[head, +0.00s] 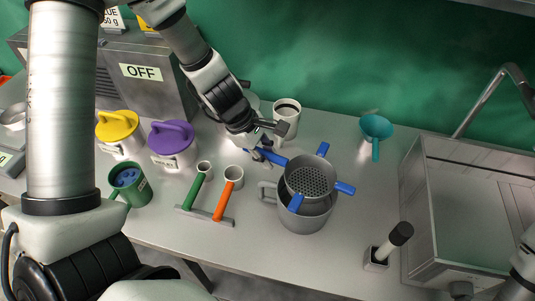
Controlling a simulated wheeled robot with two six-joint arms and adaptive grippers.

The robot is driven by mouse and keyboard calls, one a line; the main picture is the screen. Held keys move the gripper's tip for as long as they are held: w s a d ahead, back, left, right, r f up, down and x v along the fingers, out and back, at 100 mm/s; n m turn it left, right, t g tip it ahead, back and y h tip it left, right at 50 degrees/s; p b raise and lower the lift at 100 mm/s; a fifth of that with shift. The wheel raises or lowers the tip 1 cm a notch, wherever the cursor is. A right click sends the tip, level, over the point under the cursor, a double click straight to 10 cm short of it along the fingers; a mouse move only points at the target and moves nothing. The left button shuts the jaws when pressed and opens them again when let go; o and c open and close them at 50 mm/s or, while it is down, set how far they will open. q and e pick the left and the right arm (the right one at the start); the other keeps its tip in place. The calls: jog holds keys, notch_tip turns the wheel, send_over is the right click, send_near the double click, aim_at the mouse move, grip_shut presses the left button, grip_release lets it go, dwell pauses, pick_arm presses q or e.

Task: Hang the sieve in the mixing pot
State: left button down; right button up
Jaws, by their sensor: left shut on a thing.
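The sieve (311,180) is a grey perforated bowl with several blue arms sticking out from its rim. It is at the mouth of the grey mixing pot (303,219), which stands on the bench with its handle to the left. The front blue arm overlaps the pot's rim. I cannot tell whether the arms rest on the rim or hover just above it. My left gripper (264,148) comes down from behind and is shut on the sieve's back-left blue arm. Part of my right arm shows at the lower right edge; its gripper is out of view.
Green-handled (194,190) and orange-handled (223,204) scoops lie left of the pot. Yellow-lidded (118,128) and purple-lidded (171,139) tubs and a green cup (130,184) stand further left. A white mug (286,117), teal funnel (376,132), black-handled brush (389,246) and sink (470,215) are around.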

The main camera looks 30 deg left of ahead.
pick_arm(q)
jog(key=shift+w+f+b, duration=0.15)
jog(key=shift+f+b, duration=1.15)
jog(key=shift+f, duration=0.2)
jog(key=shift+w+f+b, duration=0.1)
jog(key=shift+f+b, duration=1.2)
jog(key=shift+f, duration=0.15)
jog(key=shift+f, duration=0.15)
jog(key=c, duration=1)
grip_release()
jog(key=shift+o, duration=0.2)
